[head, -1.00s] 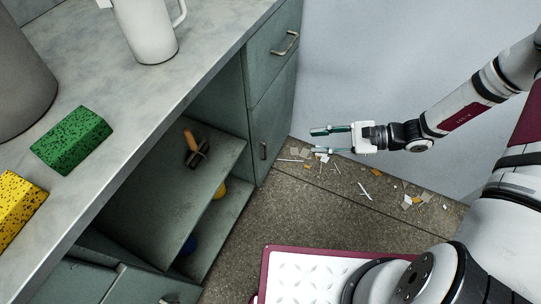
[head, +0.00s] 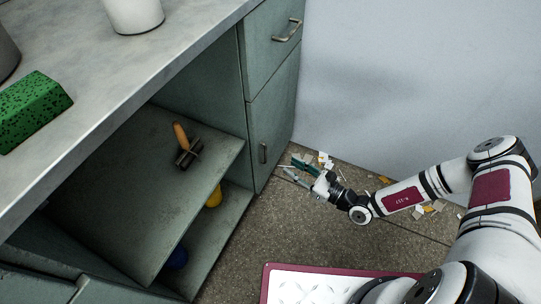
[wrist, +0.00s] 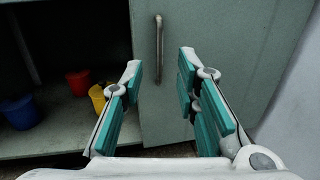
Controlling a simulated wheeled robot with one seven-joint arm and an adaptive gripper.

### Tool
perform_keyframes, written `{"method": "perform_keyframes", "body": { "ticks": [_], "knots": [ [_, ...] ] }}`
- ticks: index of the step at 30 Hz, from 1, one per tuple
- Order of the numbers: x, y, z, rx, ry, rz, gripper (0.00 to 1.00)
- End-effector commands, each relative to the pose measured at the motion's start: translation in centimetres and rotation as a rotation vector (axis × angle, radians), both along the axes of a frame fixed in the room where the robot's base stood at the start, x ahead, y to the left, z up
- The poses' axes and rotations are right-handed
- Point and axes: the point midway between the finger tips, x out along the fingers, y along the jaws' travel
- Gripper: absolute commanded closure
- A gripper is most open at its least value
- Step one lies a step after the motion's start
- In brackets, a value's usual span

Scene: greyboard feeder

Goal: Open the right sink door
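The right cabinet door (head: 268,125) is a grey-green panel below a drawer. It looks shut and has a vertical metal handle (head: 263,153) near its left edge. My gripper (head: 290,165) is open and empty in front of the door, to the right of the handle in the head view. In the wrist view, the door (wrist: 225,60) fills the middle and right. Its handle (wrist: 159,48) stands upright beyond the gap between my open, teal-padded fingers (wrist: 158,78). The fingers do not appear to touch the handle.
Left of the door is an open shelf bay (head: 130,190) with a wooden-handled tool (head: 187,147). Lower down are yellow, red (wrist: 78,82) and blue (wrist: 20,111) containers. The drawer (head: 270,50) above looks shut. A wall (head: 400,80) stands at right; scraps litter the floor.

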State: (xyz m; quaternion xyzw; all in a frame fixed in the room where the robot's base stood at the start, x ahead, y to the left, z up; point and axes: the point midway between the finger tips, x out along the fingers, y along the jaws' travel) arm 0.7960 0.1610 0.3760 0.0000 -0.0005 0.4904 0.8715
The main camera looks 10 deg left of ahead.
Motion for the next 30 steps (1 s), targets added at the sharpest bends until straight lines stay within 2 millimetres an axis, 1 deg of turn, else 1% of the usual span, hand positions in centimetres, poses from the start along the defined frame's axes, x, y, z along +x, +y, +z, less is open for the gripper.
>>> {"method": "perform_keyframes", "body": {
  "ticks": [1,6,9,13,19,28,29,30],
  "knots": [
    [0.5,1.0,-0.2,0.001,-0.001,0.003,0.71],
    [2.2,3.9,-0.2,0.001,-0.001,0.003,0.71],
    [3.1,5.4,-0.2,0.000,-0.001,0.004,0.71],
    [4.1,7.0,-0.2,0.001,-0.001,0.003,0.71],
    [5.0,8.3,-0.1,-0.001,-0.001,0.001,0.71],
    [5.1,8.4,0.0,-0.001,-0.001,0.001,0.71],
    [5.1,8.4,0.0,-0.001,-0.001,0.001,0.74],
    [5.1,8.4,0.0,0.000,0.000,0.001,0.83]
  ]
}}
